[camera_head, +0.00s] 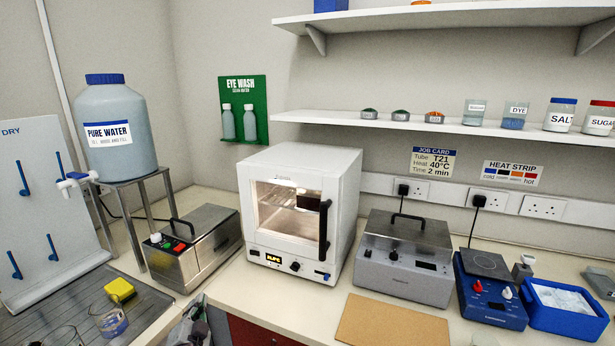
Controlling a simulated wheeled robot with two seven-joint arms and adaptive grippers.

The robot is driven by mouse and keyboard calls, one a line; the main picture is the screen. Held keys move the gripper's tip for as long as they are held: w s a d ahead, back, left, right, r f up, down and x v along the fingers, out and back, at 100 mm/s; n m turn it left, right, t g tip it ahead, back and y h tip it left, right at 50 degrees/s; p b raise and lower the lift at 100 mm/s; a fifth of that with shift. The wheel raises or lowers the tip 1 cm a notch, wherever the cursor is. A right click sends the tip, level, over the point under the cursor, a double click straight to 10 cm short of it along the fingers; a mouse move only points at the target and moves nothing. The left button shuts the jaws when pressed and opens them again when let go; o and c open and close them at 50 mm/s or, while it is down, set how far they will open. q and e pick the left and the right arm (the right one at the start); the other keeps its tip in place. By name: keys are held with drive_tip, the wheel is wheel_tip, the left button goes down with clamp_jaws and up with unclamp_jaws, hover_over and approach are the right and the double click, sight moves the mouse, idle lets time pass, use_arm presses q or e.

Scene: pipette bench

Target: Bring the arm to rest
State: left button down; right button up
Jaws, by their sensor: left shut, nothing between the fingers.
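My left gripper (192,322) shows at the bottom edge, left of centre, in front of the bench. It is shut and empty, with no object between its fingers. It is low in the picture, close to the front edge of the bench, and the rest of its arm is cut off by the frame. My right gripper cannot be made out.
A steel unit (190,255) stands behind the gripper, with a white oven (335,200) to the right. A brown mat (392,322) is bare.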

use_arm(q)
drive_tip(key=s+f+n+g, duration=0.5)
drive_tip(key=s+f+g, duration=0.35)
drive_tip(key=s, duration=0.35)
drive_tip(key=s+d+f+g+h, duration=0.2)
drive_tip(key=s+d, duration=0.2)
drive_tip(key=s, duration=0.3)
drive_tip(key=s+d+f+g+h, duration=0.2)
drive_tip(key=s+d+f+g, duration=0.15)
drive_tip(key=s, duration=0.35)
wheel_tip(320, 180, down, 32)
drive_tip(key=s+r, duration=0.1)
drive_tip(key=s, duration=0.1)
drive_tip(key=s+a+f+g, duration=0.1)
drive_tip(key=s+a+f, duration=0.1)
drive_tip(key=s+f, duration=0.8)
drive_tip(key=s+a+f, duration=0.3)
drive_tip(key=s+f, duration=0.7)
drive_tip(key=s, duration=0.2)
drive_tip(key=shift+a+f+g, duration=0.25)
drive_tip(key=shift+a+g, duration=0.1)
drive_tip(key=shift+g, duration=0.05)
drive_tip(key=shift+s, duration=0.1)
